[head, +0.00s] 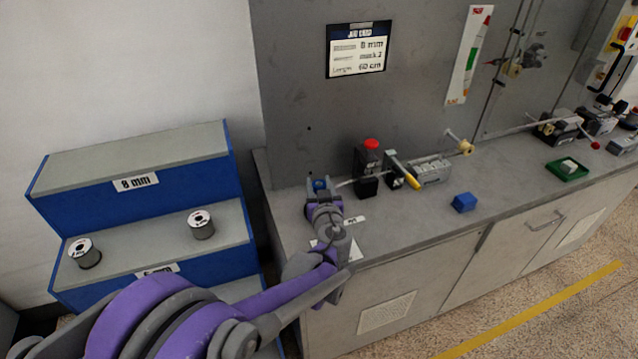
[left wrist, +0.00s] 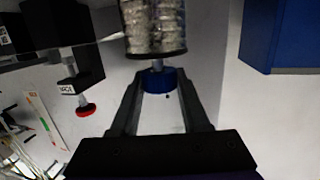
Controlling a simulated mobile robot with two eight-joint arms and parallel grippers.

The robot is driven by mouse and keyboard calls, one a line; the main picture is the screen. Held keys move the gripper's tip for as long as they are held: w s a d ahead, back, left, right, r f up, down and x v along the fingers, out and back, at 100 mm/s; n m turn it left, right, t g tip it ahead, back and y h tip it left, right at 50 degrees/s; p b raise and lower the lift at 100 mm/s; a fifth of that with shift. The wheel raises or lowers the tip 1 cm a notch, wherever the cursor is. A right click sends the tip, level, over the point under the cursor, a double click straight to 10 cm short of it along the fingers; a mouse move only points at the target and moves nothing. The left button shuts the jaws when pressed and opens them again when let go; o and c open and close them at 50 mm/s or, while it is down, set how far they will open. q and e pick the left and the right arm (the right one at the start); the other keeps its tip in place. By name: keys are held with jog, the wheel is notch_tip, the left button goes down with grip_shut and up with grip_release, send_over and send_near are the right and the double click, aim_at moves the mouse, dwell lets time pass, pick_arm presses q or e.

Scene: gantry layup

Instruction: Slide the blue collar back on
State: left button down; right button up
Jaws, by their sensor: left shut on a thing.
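The blue collar (left wrist: 163,80) is between the two fingers of my left gripper (left wrist: 160,88), which is shut on it in the left wrist view. A thin grey shaft shows between the collar and the dark end of a spool of silvery material (left wrist: 153,25). The collar is close to the spool's end but apart from it; whether the shaft enters the collar, I cannot tell. In the head view the left gripper (head: 320,191) is at the bench's left end, with a bit of blue at its tips. It hides the spool there. My right gripper is not in view.
A black unit with a red button (head: 371,145) stands right of the gripper, then a yellow-handled device (head: 404,170). A blue block (head: 464,202) and a green tray (head: 567,170) are farther right. Blue shelves (head: 140,180) with two spools stand left. The bench front is mostly clear.

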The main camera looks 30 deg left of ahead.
pick_arm(q)
jog(key=shift+f+b, duration=0.5)
jog(key=shift+f, duration=0.3)
jog(key=shift+c, duration=1.5)
grip_release()
jog(key=shift+s+d, duration=0.1)
jog(key=v, duration=1)
jog(key=shift+s, duration=0.25)
jog(key=shift+d, duration=0.1)
